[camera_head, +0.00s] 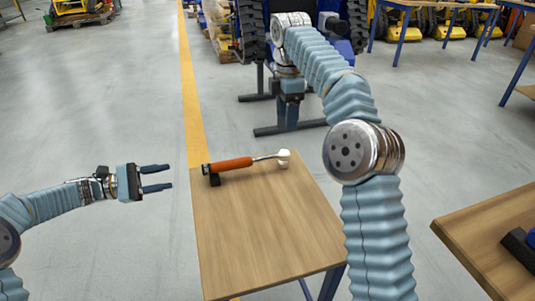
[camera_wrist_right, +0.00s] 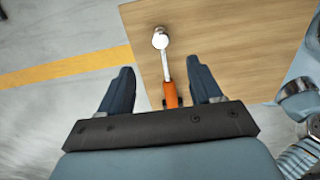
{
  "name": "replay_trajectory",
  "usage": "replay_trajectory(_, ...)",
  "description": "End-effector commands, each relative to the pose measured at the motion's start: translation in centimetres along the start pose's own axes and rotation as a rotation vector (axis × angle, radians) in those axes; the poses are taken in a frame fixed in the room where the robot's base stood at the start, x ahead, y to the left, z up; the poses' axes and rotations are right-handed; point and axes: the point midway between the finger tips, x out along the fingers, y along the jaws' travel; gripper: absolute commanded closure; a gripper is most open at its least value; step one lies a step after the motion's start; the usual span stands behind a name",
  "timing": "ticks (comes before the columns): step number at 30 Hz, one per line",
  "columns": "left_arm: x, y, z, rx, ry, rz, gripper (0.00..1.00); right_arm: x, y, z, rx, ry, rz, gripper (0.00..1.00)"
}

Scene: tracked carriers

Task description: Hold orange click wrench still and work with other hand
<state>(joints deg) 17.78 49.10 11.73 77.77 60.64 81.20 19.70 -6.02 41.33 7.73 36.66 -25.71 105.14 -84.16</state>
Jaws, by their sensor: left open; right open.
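The orange click wrench (camera_head: 230,164) lies along the far edge of a wooden table (camera_head: 265,235). Its orange handle is at the left, over a small dark support (camera_head: 214,180); its shaft runs right to a pale end (camera_head: 284,157). My left gripper (camera_head: 157,178) is open and empty, left of the table and apart from the wrench. My right gripper (camera_head: 290,112) is open, pointing down beyond the table's far edge. In the right wrist view, the wrench's shaft and handle (camera_wrist_right: 170,94) show between the open fingers (camera_wrist_right: 162,80); contact cannot be told.
Another wooden table (camera_head: 480,235) with a dark blue object stands at the right. A dark-footed stand (camera_head: 285,128) and a big-tyred vehicle are behind. Most of the near tabletop is bare. Open floor with a yellow line (camera_head: 190,100) lies left.

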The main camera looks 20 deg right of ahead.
Motion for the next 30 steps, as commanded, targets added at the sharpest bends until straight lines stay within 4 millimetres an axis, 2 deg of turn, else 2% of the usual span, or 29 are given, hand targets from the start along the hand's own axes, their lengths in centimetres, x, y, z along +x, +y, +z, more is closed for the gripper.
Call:
replay_trajectory(5,0.0,0.0,0.0,0.000,0.001,-0.001,0.57,2.5,-0.2,0.1,0.000,0.000,-0.005,0.36)
replay_trajectory(12,0.0,-0.1,0.0,0.000,0.001,-0.001,0.57,8.0,-0.2,0.1,0.000,0.001,-0.005,0.36)
replay_trajectory(18,0.0,-0.1,0.0,0.000,0.001,-0.001,0.57,11.4,-0.1,0.0,0.000,0.001,-0.002,0.36)
replay_trajectory(24,0.0,-0.1,0.0,0.000,0.001,-0.001,0.57,12.9,-0.1,0.0,0.001,0.001,-0.001,0.36)
replay_trajectory(30,0.0,-0.1,-0.1,0.000,0.001,-0.001,0.57,13.0,-0.1,0.0,0.000,0.001,0.000,0.36)
